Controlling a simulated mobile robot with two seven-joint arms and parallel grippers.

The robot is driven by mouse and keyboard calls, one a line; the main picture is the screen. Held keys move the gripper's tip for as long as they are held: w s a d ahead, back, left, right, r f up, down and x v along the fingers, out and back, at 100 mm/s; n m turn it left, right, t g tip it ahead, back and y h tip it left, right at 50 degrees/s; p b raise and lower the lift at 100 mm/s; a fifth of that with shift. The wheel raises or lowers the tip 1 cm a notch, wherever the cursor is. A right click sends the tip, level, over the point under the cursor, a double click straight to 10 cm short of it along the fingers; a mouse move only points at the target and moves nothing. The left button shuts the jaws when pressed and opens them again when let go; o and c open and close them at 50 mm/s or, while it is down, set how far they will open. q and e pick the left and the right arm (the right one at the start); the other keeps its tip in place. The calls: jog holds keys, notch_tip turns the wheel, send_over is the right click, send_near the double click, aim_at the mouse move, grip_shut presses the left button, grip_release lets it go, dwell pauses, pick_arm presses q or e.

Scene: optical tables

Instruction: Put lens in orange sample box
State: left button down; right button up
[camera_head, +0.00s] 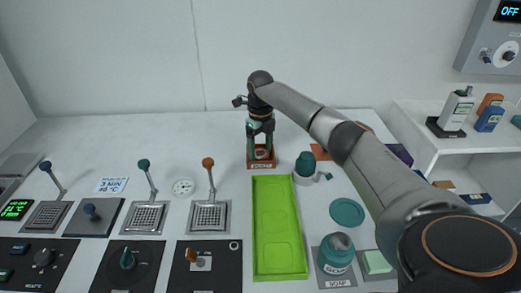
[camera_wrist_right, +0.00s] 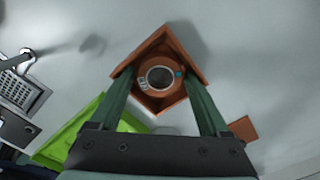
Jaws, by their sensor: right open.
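The orange sample box (camera_head: 262,165) stands on the white table at the back, behind the green tray. A round lens (camera_wrist_right: 160,78) with a dark centre and pale rim shows within the box walls in the right wrist view. My right gripper (camera_head: 261,143) points down over the box. Its two green fingers are spread on either side of the lens in the right wrist view, and it is open. I cannot tell whether the fingers touch the box walls. My left gripper is not in view.
A long green tray (camera_head: 278,190) lies in front of the box. A teal-lidded jar (camera_head: 304,168) stands to the right. Levers with metal grates (camera_head: 208,216) and control panels fill the left front. A white shelf (camera_head: 455,145) with bottles stands at right.

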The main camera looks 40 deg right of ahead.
aim_at(260, 153)
notch_tip(260, 153, up, 12)
jog(key=shift+r, duration=0.2)
dwell(1.4)
